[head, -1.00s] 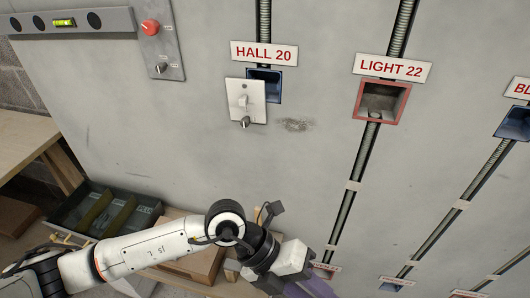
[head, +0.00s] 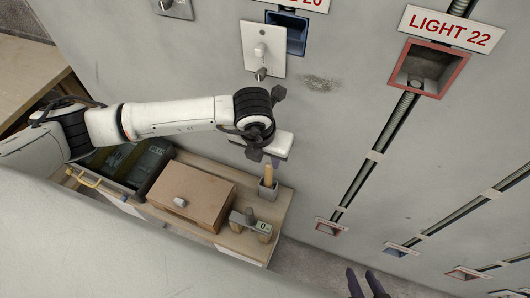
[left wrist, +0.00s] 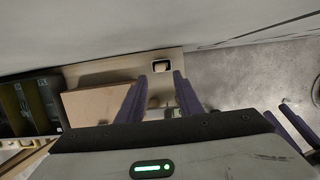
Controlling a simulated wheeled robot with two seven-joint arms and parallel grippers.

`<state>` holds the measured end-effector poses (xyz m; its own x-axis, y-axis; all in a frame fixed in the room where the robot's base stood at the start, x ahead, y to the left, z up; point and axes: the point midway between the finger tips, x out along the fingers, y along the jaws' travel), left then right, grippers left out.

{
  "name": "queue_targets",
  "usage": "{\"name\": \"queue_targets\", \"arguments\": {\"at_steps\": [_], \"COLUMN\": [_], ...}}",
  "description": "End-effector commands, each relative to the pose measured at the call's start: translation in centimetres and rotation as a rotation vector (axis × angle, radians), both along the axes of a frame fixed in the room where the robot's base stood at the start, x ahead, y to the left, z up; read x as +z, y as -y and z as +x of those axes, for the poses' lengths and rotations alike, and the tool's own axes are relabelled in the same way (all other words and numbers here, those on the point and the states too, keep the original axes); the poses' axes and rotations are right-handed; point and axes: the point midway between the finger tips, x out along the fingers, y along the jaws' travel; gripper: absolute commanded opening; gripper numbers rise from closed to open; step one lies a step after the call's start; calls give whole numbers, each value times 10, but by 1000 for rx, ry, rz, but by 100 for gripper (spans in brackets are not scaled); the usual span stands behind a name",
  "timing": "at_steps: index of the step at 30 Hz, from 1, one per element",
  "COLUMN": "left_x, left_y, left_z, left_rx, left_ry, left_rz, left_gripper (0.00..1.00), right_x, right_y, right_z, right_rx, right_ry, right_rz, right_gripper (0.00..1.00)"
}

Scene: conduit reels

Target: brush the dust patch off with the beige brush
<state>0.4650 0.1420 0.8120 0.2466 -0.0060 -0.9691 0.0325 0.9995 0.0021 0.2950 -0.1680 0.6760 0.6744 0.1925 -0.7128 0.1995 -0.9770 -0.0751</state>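The dust patch (head: 319,83) is a grey-brown smudge on the wall, right of the white switch plate. The beige brush (head: 268,174) stands upright with its handle up in a small grey holder (head: 268,190) on the wooden shelf. My left gripper (head: 274,161) is above and beside the brush in the head view, its fingers partly hidden by its own body. In the left wrist view its fingers (left wrist: 158,98) are apart and empty, with the brush top (left wrist: 161,66) beyond them. My right gripper (head: 368,283) shows two separated purple fingers at the bottom edge.
The shelf (head: 245,246) also carries a brown box (head: 190,190) and a small device marked 0 (head: 263,228). A dark divided crate (head: 150,160) stands left. The wall has a red-framed box (head: 426,68), a blue box (head: 297,33) and conduits.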

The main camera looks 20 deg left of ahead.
Motion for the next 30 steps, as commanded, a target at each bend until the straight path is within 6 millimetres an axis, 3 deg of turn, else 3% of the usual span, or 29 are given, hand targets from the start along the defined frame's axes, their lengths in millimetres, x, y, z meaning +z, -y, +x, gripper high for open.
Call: {"name": "queue_targets", "arguments": {"at_steps": [1,7,13,27,30], "left_x": [-12,-35,-49,-52,-52], "left_y": [0,1,1,1,1], "left_z": [2,7,12,14,14], "left_rx": [0,-1,-2,-2,-2], "left_ry": [0,1,2,1,1], "left_rz": [-1,-1,-3,-3,-3], "left_gripper": [33,33,33,33,19], "right_x": [-11,-31,-48,-50,-50], "right_y": [0,0,0,-1,-1], "right_z": [0,-1,-1,0,1], "right_rx": [0,1,1,4,4], "right_ry": [-1,-3,-5,-1,-1], "right_rz": [0,-1,-2,-2,-2], "right_gripper": [31,31,31,31,31]}}
